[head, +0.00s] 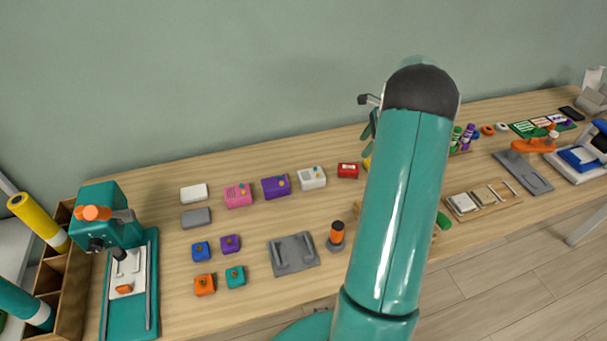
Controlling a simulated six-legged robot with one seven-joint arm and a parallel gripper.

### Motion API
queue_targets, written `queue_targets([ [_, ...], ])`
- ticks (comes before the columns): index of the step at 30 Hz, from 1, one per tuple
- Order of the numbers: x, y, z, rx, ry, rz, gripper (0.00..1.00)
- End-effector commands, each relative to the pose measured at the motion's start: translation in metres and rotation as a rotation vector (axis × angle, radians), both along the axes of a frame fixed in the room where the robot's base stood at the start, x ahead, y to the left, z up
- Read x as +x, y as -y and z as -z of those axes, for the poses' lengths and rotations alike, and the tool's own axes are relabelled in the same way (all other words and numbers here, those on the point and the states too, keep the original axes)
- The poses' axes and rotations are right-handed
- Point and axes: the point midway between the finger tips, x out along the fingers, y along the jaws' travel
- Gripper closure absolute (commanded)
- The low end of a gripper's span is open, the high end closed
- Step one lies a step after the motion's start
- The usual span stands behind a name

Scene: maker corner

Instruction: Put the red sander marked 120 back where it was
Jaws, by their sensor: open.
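A small red block with a pale label (348,170) sits at the back of the workbench, left of my arm. It is the only red block I can make out, but I cannot read a 120 on it or tell for sure that it is the sander. My gripper (371,127) shows only in part, past the left side of my raised arm near the wall, above the bench. It looks empty, and its fingers are mostly hidden by the arm. The arm also hides part of the bench behind it.
A row of white, pink and purple boxes (275,187) stands left of the red block. Blue, purple, orange and teal blocks (236,276) lie nearer. A grey plate (293,254) and an orange-topped cylinder (336,235) stand near the front. A teal machine (109,218) is at left.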

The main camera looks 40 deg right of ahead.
Motion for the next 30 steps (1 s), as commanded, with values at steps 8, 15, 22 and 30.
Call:
queue_targets([
  [8, 0.022, -0.079, -0.070, -0.132, 0.063, -0.290, 0.39],
  [15, 0.017, -0.192, -0.145, -0.317, 0.151, -0.712, 0.39],
  [22, -0.020, -0.293, -0.191, -0.492, 0.239, -1.117, 0.39],
  [30, -0.089, -0.384, -0.214, -0.712, 0.346, -1.583, 0.39],
])
